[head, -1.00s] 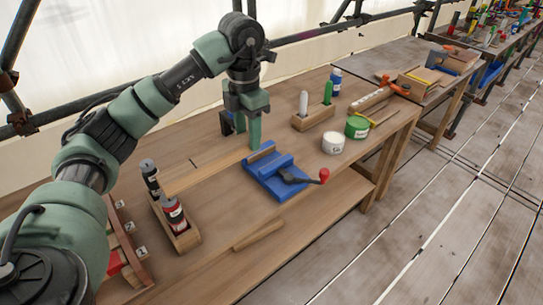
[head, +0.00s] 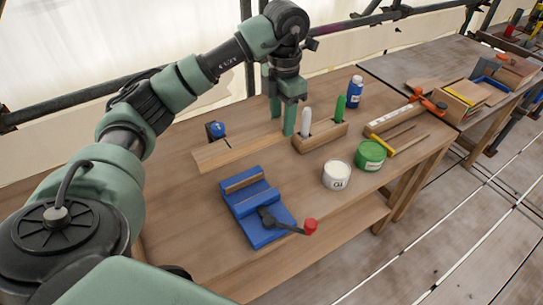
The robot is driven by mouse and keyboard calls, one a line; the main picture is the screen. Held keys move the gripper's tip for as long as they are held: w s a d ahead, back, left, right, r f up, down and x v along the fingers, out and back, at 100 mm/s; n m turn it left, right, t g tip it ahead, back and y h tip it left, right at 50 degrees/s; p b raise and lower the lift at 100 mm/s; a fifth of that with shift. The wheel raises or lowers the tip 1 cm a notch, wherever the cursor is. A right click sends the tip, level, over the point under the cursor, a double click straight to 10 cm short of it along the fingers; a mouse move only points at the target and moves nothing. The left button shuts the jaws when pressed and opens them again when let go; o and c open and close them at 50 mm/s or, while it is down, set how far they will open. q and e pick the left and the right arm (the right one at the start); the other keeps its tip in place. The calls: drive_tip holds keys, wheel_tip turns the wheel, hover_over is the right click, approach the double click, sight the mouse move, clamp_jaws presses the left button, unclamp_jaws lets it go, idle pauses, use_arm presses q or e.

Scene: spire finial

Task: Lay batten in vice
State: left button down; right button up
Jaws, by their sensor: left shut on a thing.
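The batten (head: 215,154) is a long flat strip of pale wood with a dark line across it, seen in the head view behind the vice. My left gripper (head: 281,115) points down and is shut on its right end. I cannot tell how high the batten is above the bench. The blue vice (head: 243,202) stands on the bench nearer to me, with wood-faced jaws, a dark handle and a red knob (head: 310,226). No batten lies between its jaws. The batten is apart from the vice. My right gripper is not in view.
A wooden rack (head: 325,137) with a white and a green marker stands close right of my left gripper. A white tub (head: 337,175), a green tin (head: 370,156) and a blue bottle (head: 355,91) are further right. A blue-knobbed object (head: 216,130) stands behind the batten.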

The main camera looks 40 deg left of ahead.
use_arm(q)
drive_tip(key=f+p, duration=0.1)
drive_tip(key=f, duration=0.4)
drive_tip(key=f+p, duration=0.1)
drive_tip(key=f, duration=0.5)
drive_tip(key=f+p, duration=0.1)
drive_tip(key=f, duration=0.5)
drive_tip(key=shift+s+f+p, duration=0.15)
drive_tip(key=shift+s+p, duration=0.1)
drive_tip(key=shift+p, duration=0.1)
drive_tip(key=shift+f, duration=0.45)
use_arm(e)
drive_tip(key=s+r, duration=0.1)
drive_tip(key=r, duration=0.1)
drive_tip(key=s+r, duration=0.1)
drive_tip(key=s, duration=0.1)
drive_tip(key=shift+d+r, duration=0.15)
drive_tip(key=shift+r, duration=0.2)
use_arm(q)
drive_tip(key=c, duration=0.8)
unclamp_jaws()
drive_tip(key=shift+c, duration=0.2)
